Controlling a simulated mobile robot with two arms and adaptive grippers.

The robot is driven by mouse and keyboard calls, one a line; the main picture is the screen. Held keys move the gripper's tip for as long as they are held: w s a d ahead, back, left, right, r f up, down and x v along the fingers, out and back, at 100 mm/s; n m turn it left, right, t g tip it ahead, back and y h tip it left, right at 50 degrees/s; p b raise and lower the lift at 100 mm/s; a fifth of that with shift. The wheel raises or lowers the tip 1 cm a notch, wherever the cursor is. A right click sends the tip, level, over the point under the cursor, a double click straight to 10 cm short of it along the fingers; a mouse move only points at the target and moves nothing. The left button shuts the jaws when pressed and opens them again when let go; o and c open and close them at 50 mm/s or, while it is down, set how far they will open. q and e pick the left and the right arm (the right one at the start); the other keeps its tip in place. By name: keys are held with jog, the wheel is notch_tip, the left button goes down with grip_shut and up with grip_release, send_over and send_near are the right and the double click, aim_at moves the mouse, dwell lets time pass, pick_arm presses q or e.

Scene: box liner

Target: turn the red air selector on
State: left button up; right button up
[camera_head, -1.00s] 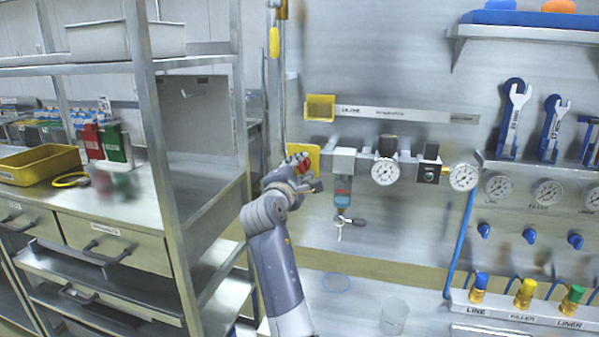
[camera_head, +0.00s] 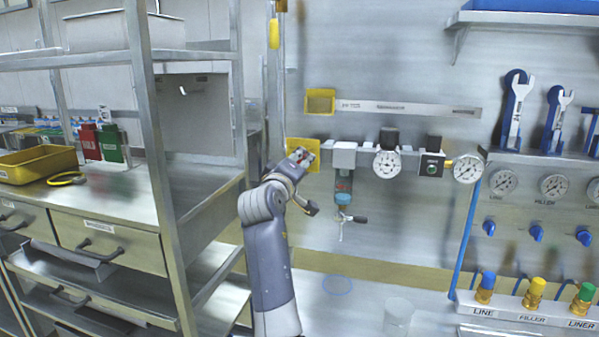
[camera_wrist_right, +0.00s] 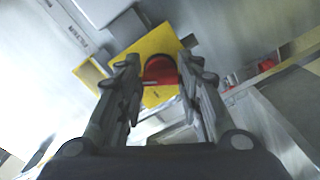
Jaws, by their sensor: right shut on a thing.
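The red air selector (camera_wrist_right: 160,71) is a red knob on a square yellow plate (camera_wrist_right: 146,50). In the head view, the yellow plate (camera_head: 313,147) is on the wall panel at the left end of the gauge row, and a little red shows at my fingers. My right gripper (camera_wrist_right: 160,66) has its two fingers on either side of the red knob and is shut on it. In the head view, my right gripper (camera_head: 303,157) is at the plate, covering most of the knob. My left gripper is in neither view.
A pressure gauge (camera_head: 387,163) and a filter with a small valve (camera_head: 343,195) sit right of the plate. A metal shelf rack (camera_head: 147,120) stands close on the left. Wrenches (camera_head: 516,110) hang at the right. A clear cup (camera_head: 398,312) is below.

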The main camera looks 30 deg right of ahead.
jog(key=shift+f+m+b, duration=0.2)
jog(key=shift+m+b, duration=0.5)
jog(key=shift+m, duration=0.6)
jog(key=o, duration=1.1)
jog(key=shift+r, duration=0.1)
jog(key=v, duration=0.7)
jog(key=shift+s+a, duration=0.15)
jog(key=shift+a, duration=0.05)
